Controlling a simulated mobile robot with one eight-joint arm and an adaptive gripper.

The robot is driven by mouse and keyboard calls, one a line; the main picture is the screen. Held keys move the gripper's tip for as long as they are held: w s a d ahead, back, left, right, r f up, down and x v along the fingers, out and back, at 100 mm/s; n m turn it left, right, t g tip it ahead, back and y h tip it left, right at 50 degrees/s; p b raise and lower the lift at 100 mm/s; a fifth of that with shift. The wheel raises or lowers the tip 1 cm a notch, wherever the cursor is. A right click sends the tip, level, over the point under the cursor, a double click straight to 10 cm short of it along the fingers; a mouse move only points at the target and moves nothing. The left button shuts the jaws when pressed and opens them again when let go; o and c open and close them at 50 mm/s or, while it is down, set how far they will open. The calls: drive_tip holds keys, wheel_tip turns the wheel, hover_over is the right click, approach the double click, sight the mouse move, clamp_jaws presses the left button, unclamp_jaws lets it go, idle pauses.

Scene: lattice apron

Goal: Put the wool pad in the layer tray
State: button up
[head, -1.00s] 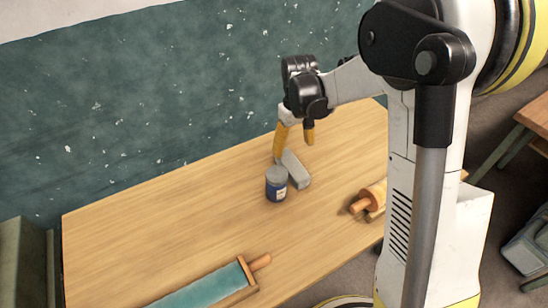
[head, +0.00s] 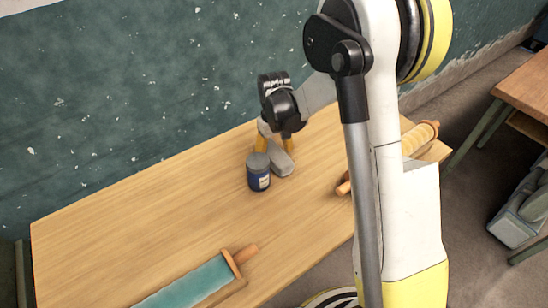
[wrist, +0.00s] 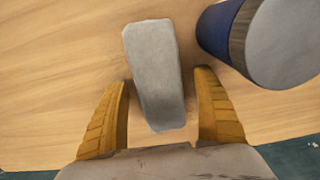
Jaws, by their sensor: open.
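The wool pad looks like a grey, rounded oblong block (head: 282,162) lying on the wooden table, right beside a dark blue jar. My gripper (head: 275,147) is open above the far end of the pad. In the wrist view the pad (wrist: 155,65) reaches in between the two yellow fingers (wrist: 162,82), with a gap on each side. A teal-bottomed wooden tray with a handle (head: 238,279), probably the layer tray, lies at the table's near edge and is partly cut off by the frame.
The blue jar with a grey lid (head: 259,178) stands close to the pad; in the wrist view it is by the right finger. A wooden roller (head: 420,138) lies at the table's right, partly hidden by my arm. The table's left half is clear.

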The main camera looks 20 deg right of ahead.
drive_tip(key=c, duration=1.3)
drive_tip(key=shift+r, duration=0.15)
